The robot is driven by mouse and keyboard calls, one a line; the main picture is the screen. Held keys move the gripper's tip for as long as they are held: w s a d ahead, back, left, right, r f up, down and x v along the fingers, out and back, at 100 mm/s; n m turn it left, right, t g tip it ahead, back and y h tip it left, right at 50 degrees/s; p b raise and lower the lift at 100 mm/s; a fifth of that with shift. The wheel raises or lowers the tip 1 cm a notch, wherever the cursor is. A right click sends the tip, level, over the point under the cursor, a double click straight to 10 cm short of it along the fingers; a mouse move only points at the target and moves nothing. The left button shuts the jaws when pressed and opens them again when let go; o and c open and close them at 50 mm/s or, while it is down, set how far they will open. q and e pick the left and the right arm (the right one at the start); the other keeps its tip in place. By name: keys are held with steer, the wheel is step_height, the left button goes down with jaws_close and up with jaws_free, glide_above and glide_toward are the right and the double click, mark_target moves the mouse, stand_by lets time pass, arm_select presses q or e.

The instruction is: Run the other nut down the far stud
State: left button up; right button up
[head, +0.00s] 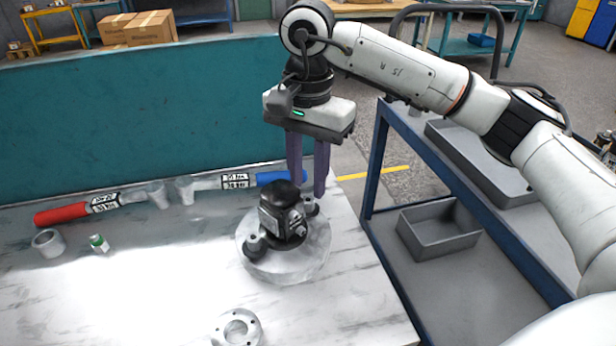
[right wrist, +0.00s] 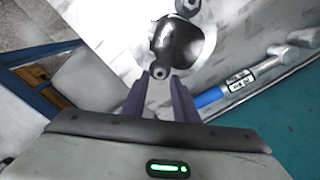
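The black hydraulic motor (head: 272,219) sits upright on a round grey plate (head: 290,268) on the table. A grey nut or stud end (head: 255,246) shows at its near left side, and another at its far right side (head: 311,206). My right gripper (head: 306,190) points down above the far right side, fingers open with an empty gap between them. In the right wrist view the far-side nut or stud (right wrist: 159,72) lies just beyond the fingertips. I cannot tell whether it is a nut or how far down it sits. My left gripper is not in view.
A red-handled tool (head: 62,214) and a blue-handled tool (head: 280,177) lie at the back before the teal panel. A blue-framed cart holds a grey bin (head: 438,229).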

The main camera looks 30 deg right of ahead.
steer(key=o, duration=0.5)
steer(key=shift+r, duration=0.1)
stand_by(0.3)
step_height(320, 180, up, 6)
steer(key=p, duration=0.4)
stand_by(0.3)
